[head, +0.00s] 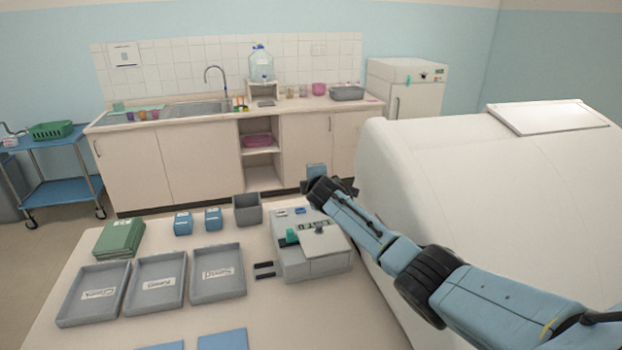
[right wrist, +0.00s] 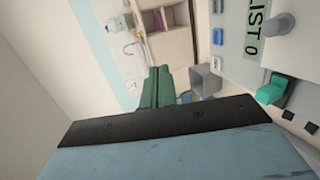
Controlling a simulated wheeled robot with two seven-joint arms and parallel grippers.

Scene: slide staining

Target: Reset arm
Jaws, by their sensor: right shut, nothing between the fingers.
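My right arm comes in from the right in the head view, over the white rounded housing. Its gripper (head: 318,172) is raised above the back of the grey staining device (head: 312,262) and is shut and empty. In the right wrist view a blue and black part of my own arm fills the lower picture. The device's panel (right wrist: 244,72) shows there at the upper right, with a teal switch (right wrist: 272,90) and a round knob (right wrist: 280,22). My left gripper is not in view.
Three labelled grey trays (head: 217,272) stand left of the device. Behind them are a green stack (head: 119,237), two blue boxes (head: 183,223) and a grey bin (head: 247,209). The white housing (head: 440,160) takes up the right side. The table front is partly clear.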

